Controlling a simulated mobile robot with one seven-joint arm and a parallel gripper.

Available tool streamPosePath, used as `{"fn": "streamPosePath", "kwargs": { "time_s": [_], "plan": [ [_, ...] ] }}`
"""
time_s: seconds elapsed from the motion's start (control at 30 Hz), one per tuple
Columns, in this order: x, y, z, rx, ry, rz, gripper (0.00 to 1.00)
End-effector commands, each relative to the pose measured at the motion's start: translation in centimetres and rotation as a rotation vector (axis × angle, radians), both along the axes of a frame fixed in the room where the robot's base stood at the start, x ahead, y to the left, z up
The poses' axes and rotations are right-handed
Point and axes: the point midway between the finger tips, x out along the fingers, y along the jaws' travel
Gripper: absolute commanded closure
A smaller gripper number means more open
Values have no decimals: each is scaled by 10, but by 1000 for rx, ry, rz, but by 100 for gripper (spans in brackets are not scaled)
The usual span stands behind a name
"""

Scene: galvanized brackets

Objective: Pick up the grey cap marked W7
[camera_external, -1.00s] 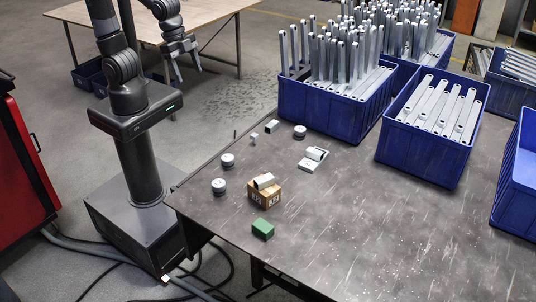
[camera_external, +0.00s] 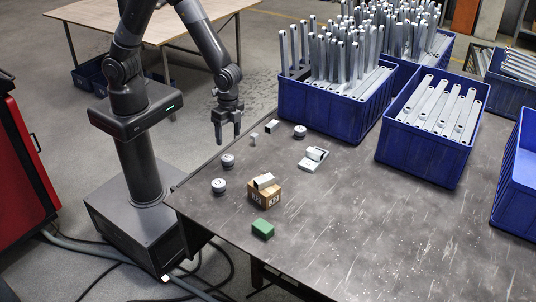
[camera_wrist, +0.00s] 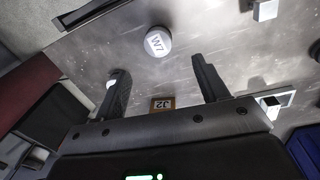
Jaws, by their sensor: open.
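The grey cap marked W7 (camera_wrist: 158,42) shows in the wrist view, upright on the table with its white marked top facing up. It lies beyond my fingertips, roughly centred between them, and is not touched. My gripper (camera_wrist: 158,68) is open and empty. In the external view my gripper (camera_external: 227,138) points down above the table's left edge area. Three similar round caps stand there: one below my gripper (camera_external: 227,160), one nearer the front (camera_external: 218,186) and one to the right (camera_external: 299,131). Their markings are too small to read, so I cannot tell which is W7.
A cardboard box (camera_external: 264,196) carries a metal piece. A green block (camera_external: 262,229), a small metal cube (camera_external: 253,138) and a pale bracket (camera_external: 312,160) lie nearby. Blue crates (camera_external: 330,112) of metal strips stand at the back. The front right table is clear.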

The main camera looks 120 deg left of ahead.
Motion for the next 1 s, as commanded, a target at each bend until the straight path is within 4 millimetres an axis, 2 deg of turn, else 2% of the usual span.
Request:
{"fn": "streamPosePath", "kwargs": {
  "time_s": [0.3,0.57,0.8,1.0],
  "plan": [
    [-1,-3,-44,-2,4,-1,33],
    [-1,-6,-62,-2,3,-1,33],
    [-3,-10,-95,-2,4,0,33],
    [-3,-11,-108,-1,2,0,33]
  ]
}}
